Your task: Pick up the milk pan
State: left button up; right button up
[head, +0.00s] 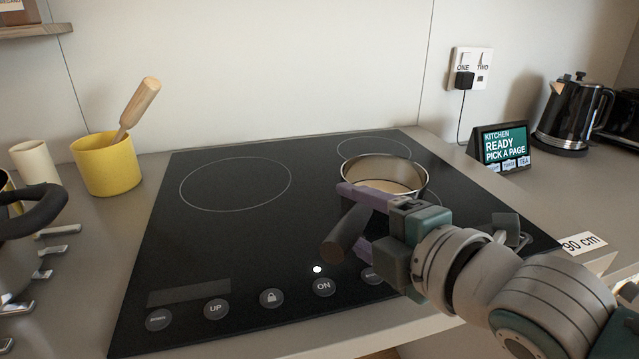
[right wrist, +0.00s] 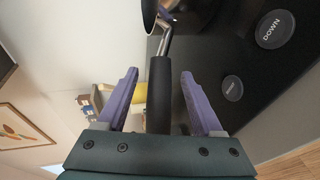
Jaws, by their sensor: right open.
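The milk pan (head: 408,173) is a small steel pan with a light inside, standing on the right side of the black hob. Its dark handle (head: 343,238) points toward the front of the hob. My right gripper (head: 350,219) is open with its purple fingers on either side of the handle. In the right wrist view the handle (right wrist: 160,95) runs between the two open fingers, with a visible gap on each side. My gripper and arm hide part of the pan's lower side. My left gripper is not in view.
The hob (head: 240,235) has touch buttons along its front edge. A yellow pot (head: 105,168) with a wooden tool and a cream cup (head: 36,163) stand at left. A small screen (head: 503,147) and black kettle (head: 573,117) stand at right. The hob's left ring is clear.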

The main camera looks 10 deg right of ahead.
jog(key=shift+x, duration=1.4)
grip_shut()
jog(key=shift+r, duration=0.1)
dwell(0.4)
